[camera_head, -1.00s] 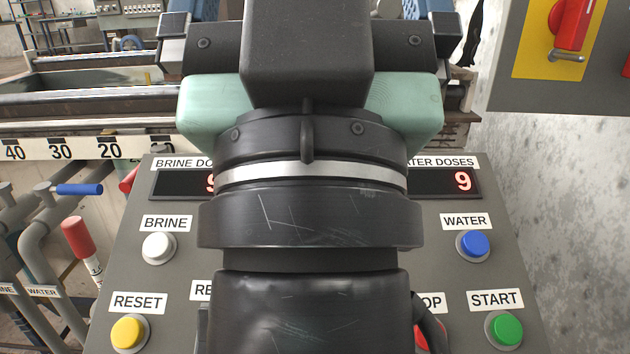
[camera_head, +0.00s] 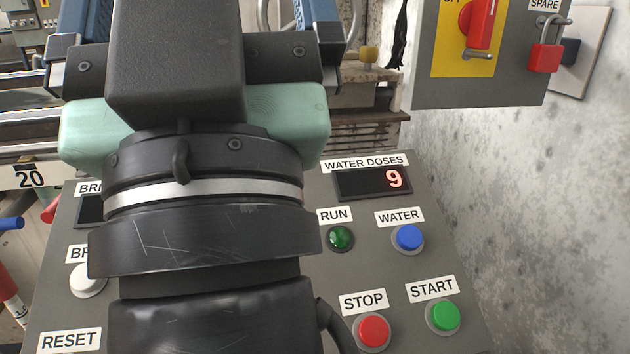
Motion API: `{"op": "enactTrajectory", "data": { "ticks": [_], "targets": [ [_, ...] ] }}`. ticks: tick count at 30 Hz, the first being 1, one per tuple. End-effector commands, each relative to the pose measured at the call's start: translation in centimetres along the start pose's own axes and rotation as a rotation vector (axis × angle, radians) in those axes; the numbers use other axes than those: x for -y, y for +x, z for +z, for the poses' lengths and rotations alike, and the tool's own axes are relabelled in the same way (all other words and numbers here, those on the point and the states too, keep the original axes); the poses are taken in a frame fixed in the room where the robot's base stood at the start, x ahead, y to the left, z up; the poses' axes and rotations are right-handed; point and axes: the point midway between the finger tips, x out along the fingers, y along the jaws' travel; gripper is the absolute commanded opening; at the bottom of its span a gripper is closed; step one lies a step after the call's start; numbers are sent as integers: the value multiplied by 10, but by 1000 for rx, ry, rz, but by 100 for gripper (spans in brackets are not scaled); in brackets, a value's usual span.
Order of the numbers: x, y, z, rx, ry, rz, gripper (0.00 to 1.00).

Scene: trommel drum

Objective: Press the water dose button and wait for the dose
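The blue WATER button (camera_head: 409,237) sits on the sloping grey control panel (camera_head: 385,275), under its WATER label. Nothing touches it. The WATER DOSES display (camera_head: 373,183) above it reads 9 in red. My gripper (camera_head: 180,55) is at the upper left, seen from behind over the panel's left part and the machine beyond. It is left of and apart from the WATER button. I see nothing held.
The green RUN lamp (camera_head: 340,238) looks dark. The red STOP button (camera_head: 373,331), green START button (camera_head: 443,316) and white button (camera_head: 88,280) are nearby.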

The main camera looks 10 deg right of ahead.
Motion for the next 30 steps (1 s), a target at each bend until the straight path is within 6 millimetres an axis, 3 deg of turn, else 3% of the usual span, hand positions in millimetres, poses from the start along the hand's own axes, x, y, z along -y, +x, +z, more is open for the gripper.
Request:
{"op": "enactTrajectory", "data": {
  "ticks": [2,15,30],
  "targets": [
    [0,0,0,0,0,0,78],
    [0,0,0,0,0,0,0],
    [0,0,0,0,0,0,0]
  ]
}}
